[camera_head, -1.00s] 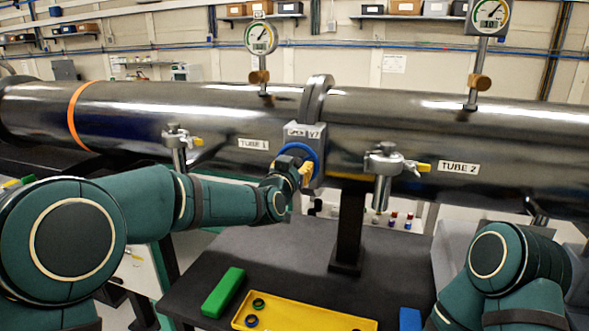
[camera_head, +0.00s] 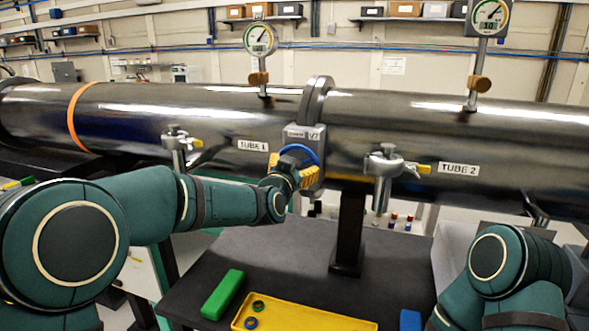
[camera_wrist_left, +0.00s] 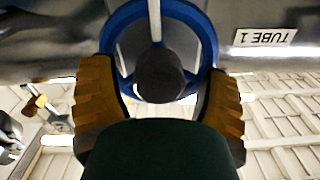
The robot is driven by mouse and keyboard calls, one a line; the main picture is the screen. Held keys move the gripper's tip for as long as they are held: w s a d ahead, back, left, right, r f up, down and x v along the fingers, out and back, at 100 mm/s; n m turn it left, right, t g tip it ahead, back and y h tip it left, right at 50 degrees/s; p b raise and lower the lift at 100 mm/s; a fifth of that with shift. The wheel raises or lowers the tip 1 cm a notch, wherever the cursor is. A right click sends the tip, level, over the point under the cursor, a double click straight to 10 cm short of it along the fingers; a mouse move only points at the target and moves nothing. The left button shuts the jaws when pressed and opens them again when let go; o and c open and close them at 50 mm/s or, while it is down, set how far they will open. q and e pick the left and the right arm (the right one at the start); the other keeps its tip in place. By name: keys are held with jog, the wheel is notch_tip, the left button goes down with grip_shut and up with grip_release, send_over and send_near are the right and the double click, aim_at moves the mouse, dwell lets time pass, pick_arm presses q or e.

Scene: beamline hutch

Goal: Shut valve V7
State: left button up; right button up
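Valve V7 (camera_head: 310,136) sits at the joint between two dark tubes, with a blue handwheel (camera_head: 299,151) on its front. The small text beside "V7" is too blurred to read. My left gripper (camera_head: 293,178) is at the wheel. In the left wrist view its two yellow-orange fingers (camera_wrist_left: 160,108) stand wide apart, against opposite sides of the blue wheel (camera_wrist_left: 205,30), with the dark hub between them. The fingers hide parts of the rim. My right arm shows at the lower right of the head view; its gripper is out of view.
Tube 1 (camera_head: 225,115) and tube 2 (camera_head: 450,120) carry gauges above and smaller valves with yellow levers on either side. Below, a dark table (camera_head: 290,255) holds a green block (camera_head: 222,294), a yellow tray (camera_head: 300,318) and a blue block (camera_head: 410,320).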

pick_arm(q)
jog(key=shift+f, duration=0.15)
jog(key=v, duration=1.2)
